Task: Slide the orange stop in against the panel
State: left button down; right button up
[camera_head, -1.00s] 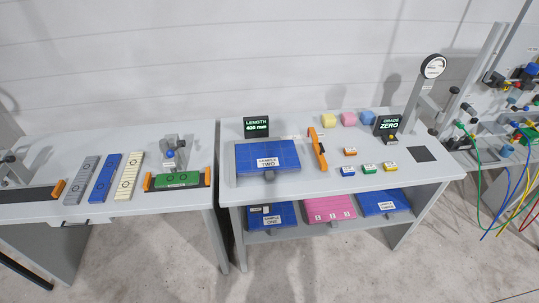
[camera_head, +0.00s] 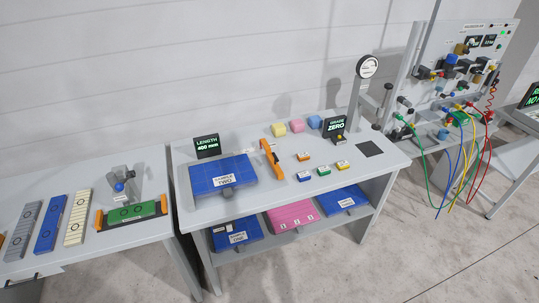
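The orange stop (camera_head: 271,158) stands upright on the middle table, to the right of the blue panel (camera_head: 212,175) labelled "SAMPLE TWO". A gap shows between the stop and the panel's right edge. The panel lies flat on the table top. A dark display (camera_head: 207,146) behind the panel reads "LENGTH 400 mm". Neither of my grippers is in view.
Small labelled orange, green, blue and yellow blocks (camera_head: 324,171) lie right of the stop. Soft coloured blocks (camera_head: 297,125), a "GRADE ZERO" display (camera_head: 334,127) and a dial gauge stand (camera_head: 367,67) are behind. Panels lie on the lower shelf (camera_head: 291,234). A left table (camera_head: 108,250) stands beside.

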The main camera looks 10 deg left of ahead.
aim_at(271, 157)
jog(key=z, duration=0.5)
jog(key=i, duration=0.65)
jog(key=z, duration=0.1)
